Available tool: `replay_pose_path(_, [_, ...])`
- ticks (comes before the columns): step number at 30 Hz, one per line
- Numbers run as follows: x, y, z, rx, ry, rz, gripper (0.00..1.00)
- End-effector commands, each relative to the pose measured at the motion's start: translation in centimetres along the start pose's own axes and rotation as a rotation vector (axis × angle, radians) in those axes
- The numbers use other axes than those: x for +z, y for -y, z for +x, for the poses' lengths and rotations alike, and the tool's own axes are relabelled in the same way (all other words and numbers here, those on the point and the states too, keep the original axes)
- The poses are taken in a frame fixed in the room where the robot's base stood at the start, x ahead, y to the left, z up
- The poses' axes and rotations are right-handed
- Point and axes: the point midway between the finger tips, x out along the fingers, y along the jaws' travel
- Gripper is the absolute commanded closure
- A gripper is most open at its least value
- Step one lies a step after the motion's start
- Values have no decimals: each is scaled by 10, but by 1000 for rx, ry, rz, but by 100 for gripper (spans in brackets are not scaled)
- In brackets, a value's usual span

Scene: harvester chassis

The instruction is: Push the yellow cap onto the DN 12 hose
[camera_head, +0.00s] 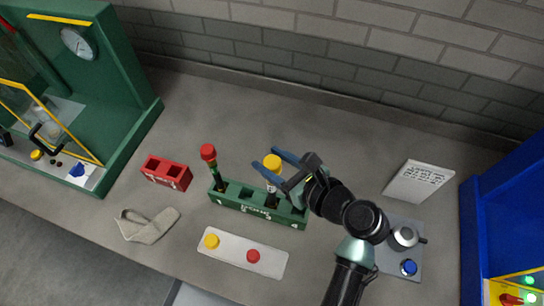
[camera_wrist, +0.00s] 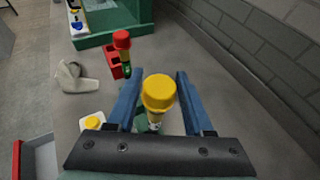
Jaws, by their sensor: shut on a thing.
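A yellow cap (camera_head: 272,162) is between the blue fingers of my gripper (camera_head: 277,163), which is shut on it. In the wrist view the cap (camera_wrist: 158,92) shows from above between the two fingers. Directly below it a dark hose (camera_head: 271,186) with a pale band stands upright in the green rack (camera_head: 236,208). The cap is at the hose's top end; I cannot tell how far down it sits. A second yellow cap (camera_head: 211,241) lies on the white plate (camera_head: 237,263).
A red-capped hose (camera_head: 209,156) stands at the rack's left end. A red cap (camera_head: 253,256) lies on the white plate. A red block (camera_head: 166,173) and a grey cloth (camera_head: 148,225) lie left. The bench behind the rack is clear.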

Motion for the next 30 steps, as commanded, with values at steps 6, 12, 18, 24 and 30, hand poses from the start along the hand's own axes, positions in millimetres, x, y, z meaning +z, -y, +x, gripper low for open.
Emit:
replay_pose_path(6, [-8, 0, 3, 0, 0, 1, 99])
replay_pose_path(12, [-15, 0, 6, 1, 0, 1, 99])
replay_pose_path(18, [-17, 0, 7, 0, 0, 0, 99])
replay_pose_path(24, [-17, 0, 7, 0, 0, 0, 36])
replay_pose_path(30, [-17, 0, 7, 0, 0, 0, 13])
